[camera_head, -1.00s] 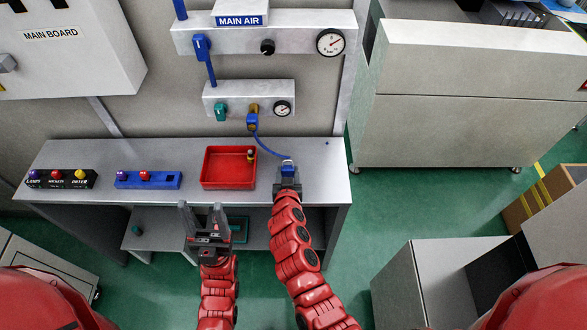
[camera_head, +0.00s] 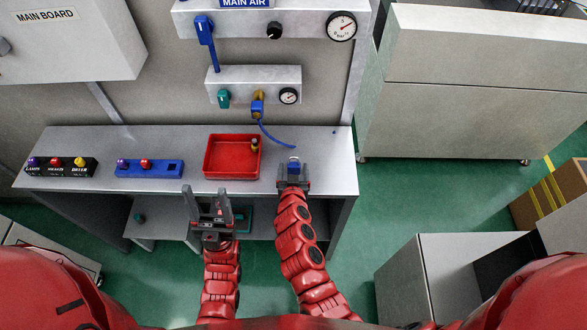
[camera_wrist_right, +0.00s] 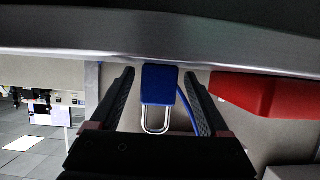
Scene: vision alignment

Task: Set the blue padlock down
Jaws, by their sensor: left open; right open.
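The blue padlock (camera_head: 294,162) sits at the right part of the grey bench top, near its front edge. In the right wrist view the padlock (camera_wrist_right: 157,84) has its blue body at the bench side and its silver shackle towards my palm. My right gripper (camera_head: 293,174) is open around it. In the wrist view the right gripper's fingers (camera_wrist_right: 158,92) stand on either side, with a gap on each side of the body. My left gripper (camera_head: 208,200) is open and empty, in front of the bench's front edge, left of the right arm.
A red tray (camera_head: 232,174) with a small brass-coloured part stands left of the padlock. A thin blue hose (camera_head: 272,137) curves onto the bench from the wall fitting. Button boxes (camera_head: 149,169) stand further left. The bench right of the padlock is clear.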

